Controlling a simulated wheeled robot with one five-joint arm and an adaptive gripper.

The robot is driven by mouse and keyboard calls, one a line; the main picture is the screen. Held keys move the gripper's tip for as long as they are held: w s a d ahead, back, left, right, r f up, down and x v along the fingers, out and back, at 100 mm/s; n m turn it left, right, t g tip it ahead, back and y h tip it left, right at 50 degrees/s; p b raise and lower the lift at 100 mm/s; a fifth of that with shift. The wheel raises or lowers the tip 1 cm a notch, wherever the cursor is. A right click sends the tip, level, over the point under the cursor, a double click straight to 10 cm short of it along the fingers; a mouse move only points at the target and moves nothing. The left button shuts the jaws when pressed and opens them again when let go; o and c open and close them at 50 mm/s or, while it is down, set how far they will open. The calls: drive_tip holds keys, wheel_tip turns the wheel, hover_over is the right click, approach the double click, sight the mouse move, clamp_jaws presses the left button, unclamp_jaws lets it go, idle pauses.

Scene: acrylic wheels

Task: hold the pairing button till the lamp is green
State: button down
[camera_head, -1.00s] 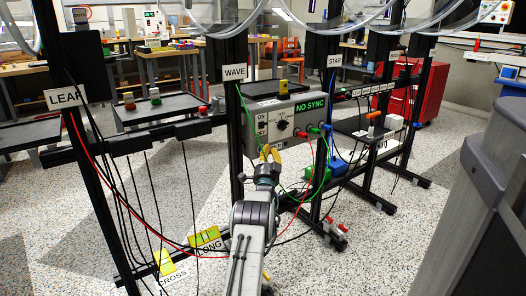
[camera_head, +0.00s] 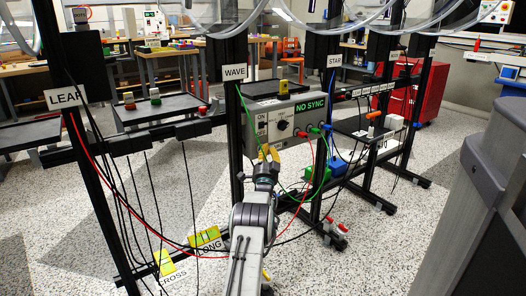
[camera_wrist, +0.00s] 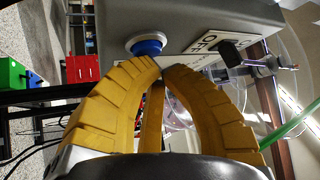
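A grey control box (camera_head: 262,113) with a dark screen reading NO SYNC in green stands on the rack between the WAVE and STAR signs. It has a knob (camera_head: 283,124) and an ON label on its front. In the wrist view, a round blue button (camera_wrist: 148,46) in a pale ring sits on the box, beside an OFF label (camera_wrist: 207,42). My gripper (camera_wrist: 161,67) has its yellow fingers together, with nothing between the tips. The tips are close to the button; I cannot tell if they touch it. A small yellow lamp-like piece (camera_head: 283,87) stands on top of the box.
Red and green cables hang from the box front beside my arm. Dark rack posts stand on both sides. A tray (camera_head: 160,108) with small red and green-topped pieces is at left. A red cabinet (camera_head: 412,95) stands behind at right.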

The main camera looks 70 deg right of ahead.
drive_tip(key=shift+w+d, duration=0.2)
drive_tip(key=shift+w, duration=0.1)
idle(1.9)
